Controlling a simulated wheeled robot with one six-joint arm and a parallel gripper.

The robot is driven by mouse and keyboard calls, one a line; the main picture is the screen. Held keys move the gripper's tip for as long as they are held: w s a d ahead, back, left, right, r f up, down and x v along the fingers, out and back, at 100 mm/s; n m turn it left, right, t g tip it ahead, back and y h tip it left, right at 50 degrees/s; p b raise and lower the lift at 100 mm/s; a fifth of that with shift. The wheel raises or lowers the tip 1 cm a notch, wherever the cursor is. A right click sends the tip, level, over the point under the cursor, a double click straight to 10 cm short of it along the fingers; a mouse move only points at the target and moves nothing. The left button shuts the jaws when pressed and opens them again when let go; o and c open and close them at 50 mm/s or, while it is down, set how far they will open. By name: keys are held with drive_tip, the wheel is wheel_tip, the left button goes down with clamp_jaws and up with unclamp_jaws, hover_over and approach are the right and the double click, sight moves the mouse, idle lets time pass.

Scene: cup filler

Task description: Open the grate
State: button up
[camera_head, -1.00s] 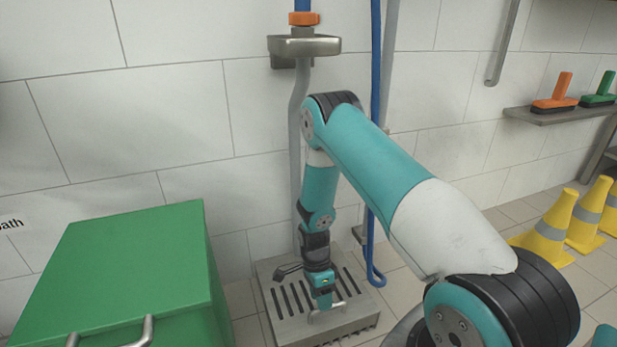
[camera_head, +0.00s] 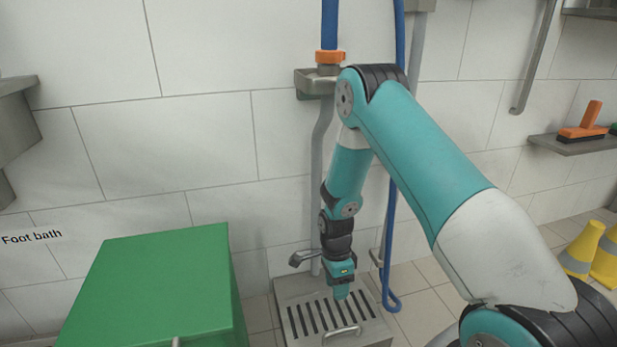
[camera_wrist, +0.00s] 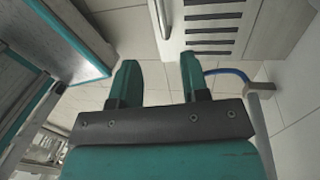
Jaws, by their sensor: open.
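The grate (camera_head: 311,318) is a grey metal slotted cover lying flat on a low box on the floor by the wall. Its bar handle (camera_head: 342,331) is at the near edge. My gripper (camera_head: 341,294) points down above the slots, behind and above the handle, apart from it. In the wrist view the gripper (camera_wrist: 159,70) is open with nothing between its fingers. The handle (camera_wrist: 163,18) shows beyond the fingertips, between them at the top, with the slotted grate (camera_wrist: 215,22) to its right.
A green box (camera_head: 150,290) stands to the left of the grate. A blue hose (camera_head: 391,240) and a grey pipe (camera_head: 319,170) run down the wall behind. Yellow cones (camera_head: 585,250) stand at right. A shelf (camera_head: 575,143) holds an orange brush (camera_head: 583,125).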

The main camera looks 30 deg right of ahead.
drive_tip(key=a+r+n+p, duration=0.2)
drive_tip(key=r+p, duration=0.2)
drive_tip(key=r, duration=0.6)
drive_tip(key=a+r+n+p, duration=0.3)
drive_tip(key=r+p, duration=0.2)
drive_tip(key=r, duration=0.5)
drive_tip(key=a+r+n+t+y+p, duration=0.1)
drive_tip(key=a+r+n+p, duration=0.2)
drive_tip(key=r, duration=0.7)
drive_tip(key=shift+w+p, duration=0.2)
drive_tip(key=shift+p, duration=0.85)
drive_tip(key=m+g+h+b, duration=0.1)
drive_tip(key=m+b, duration=0.7)
drive_tip(key=b, duration=1)
hover_over(336, 327)
drive_tip(key=a, duration=0.2)
wheel_tip(336, 327, down, 28)
drive_tip(key=r, duration=0.1)
drive_tip(key=s+f+b, duration=0.1)
drive_tip(key=f+b, duration=0.2)
drive_tip(key=f, duration=0.2)
drive_tip(key=s+f+b, duration=0.1)
drive_tip(key=f+b, duration=0.2)
drive_tip(key=f, duration=0.3)
drive_tip(key=s+f+b, duration=0.1)
drive_tip(key=f+b, duration=0.3)
drive_tip(key=f, duration=0.2)
drive_tip(key=shift+a, duration=0.2)
clamp_jaws()
